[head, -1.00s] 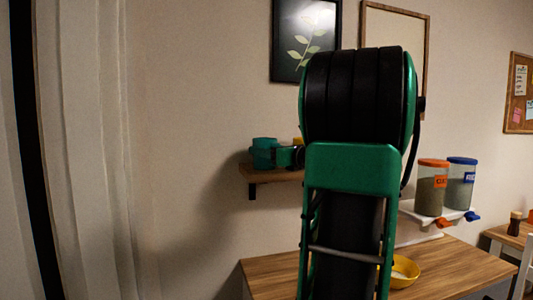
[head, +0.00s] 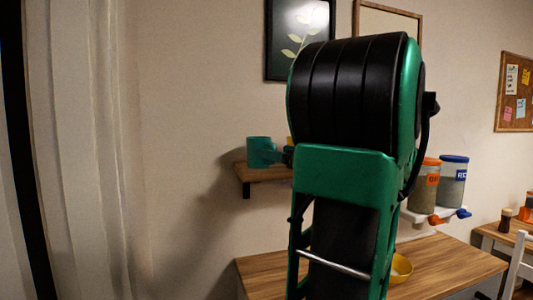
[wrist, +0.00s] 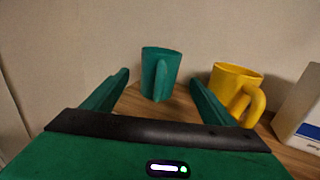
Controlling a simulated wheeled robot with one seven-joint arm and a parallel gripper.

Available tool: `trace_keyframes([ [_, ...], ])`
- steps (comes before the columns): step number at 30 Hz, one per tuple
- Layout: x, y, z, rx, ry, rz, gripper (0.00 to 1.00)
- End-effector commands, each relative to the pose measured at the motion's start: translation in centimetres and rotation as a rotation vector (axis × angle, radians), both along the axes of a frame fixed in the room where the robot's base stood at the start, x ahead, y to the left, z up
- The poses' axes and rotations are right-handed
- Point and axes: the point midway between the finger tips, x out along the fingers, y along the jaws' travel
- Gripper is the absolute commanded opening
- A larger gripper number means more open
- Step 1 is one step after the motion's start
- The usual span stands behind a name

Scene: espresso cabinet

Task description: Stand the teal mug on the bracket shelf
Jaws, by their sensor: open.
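The teal mug (head: 259,152) stands upright on the wooden bracket shelf (head: 262,174), near its left end. In the wrist view the mug (wrist: 152,75) has its handle turned toward me and its base on the shelf. My gripper (wrist: 160,80) is open and empty. The mug shows between and beyond its two green fingers, with no finger seen closed on it. In the head view my arm hides most of the gripper and the right part of the shelf.
A yellow mug (wrist: 231,83) stands to the right of the teal mug on the shelf. A white box with a blue panel (wrist: 301,112) is farther right. Below are a wooden counter (head: 445,262) and a yellow bowl (head: 401,268). Two lidded canisters (head: 424,187) stand at right.

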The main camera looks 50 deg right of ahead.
Motion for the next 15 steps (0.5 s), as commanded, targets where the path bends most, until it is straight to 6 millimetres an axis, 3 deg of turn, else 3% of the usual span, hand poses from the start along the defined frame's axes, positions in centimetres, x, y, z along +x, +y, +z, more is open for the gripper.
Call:
trace_keyframes([
  [6, -2.9, 0.4, -0.1, 0.0, 0.001, -0.002, 0.78],
  [15, -3.7, 0.6, 0.0, 0.0, 0.0, -0.001, 0.78],
])
